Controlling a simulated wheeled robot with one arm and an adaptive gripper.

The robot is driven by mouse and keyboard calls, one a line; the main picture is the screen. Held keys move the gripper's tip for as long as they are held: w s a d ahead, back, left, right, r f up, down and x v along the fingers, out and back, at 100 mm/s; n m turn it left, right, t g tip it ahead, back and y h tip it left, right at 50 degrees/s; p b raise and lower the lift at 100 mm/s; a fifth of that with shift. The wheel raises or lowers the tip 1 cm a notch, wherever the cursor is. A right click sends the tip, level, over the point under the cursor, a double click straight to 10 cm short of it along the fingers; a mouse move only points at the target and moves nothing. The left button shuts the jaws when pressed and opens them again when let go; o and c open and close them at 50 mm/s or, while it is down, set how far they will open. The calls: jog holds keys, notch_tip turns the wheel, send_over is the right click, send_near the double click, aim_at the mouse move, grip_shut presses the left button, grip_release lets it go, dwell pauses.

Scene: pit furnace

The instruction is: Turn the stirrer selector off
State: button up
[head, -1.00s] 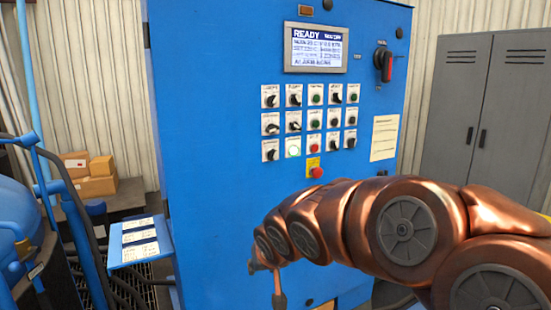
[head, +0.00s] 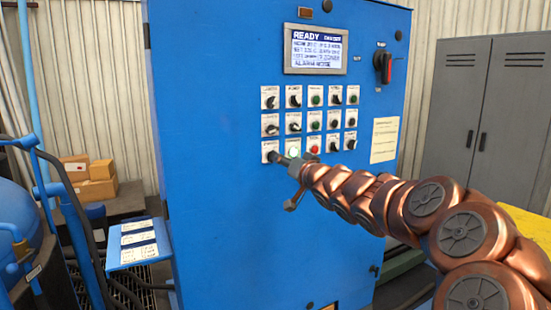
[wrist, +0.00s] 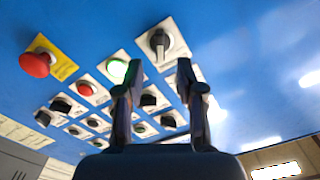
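The control panel (head: 225,210) is a blue cabinet face with rows of selectors and buttons. Their labels are too small to read, so I cannot tell which is the stirrer selector. My gripper (head: 278,157) is at the left end of the lowest full row, by a black selector (head: 268,150) on a white plate. In the wrist view this selector (wrist: 160,42) shows just beyond and between the fingertips. My gripper (wrist: 157,75) is open there, with a clear gap between its two fingers and nothing held.
A lit green button (wrist: 118,70) is beside the selector, close to one finger. A red button (wrist: 85,88) follows, and a red mushroom button on yellow (wrist: 36,64) stands out from the panel. A display (head: 316,50) reads READY. A label shelf (head: 140,243) juts out at left.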

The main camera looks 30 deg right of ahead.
jog(key=shift+w+d, duration=0.2)
jog(key=shift+w, duration=2.45)
grip_shut()
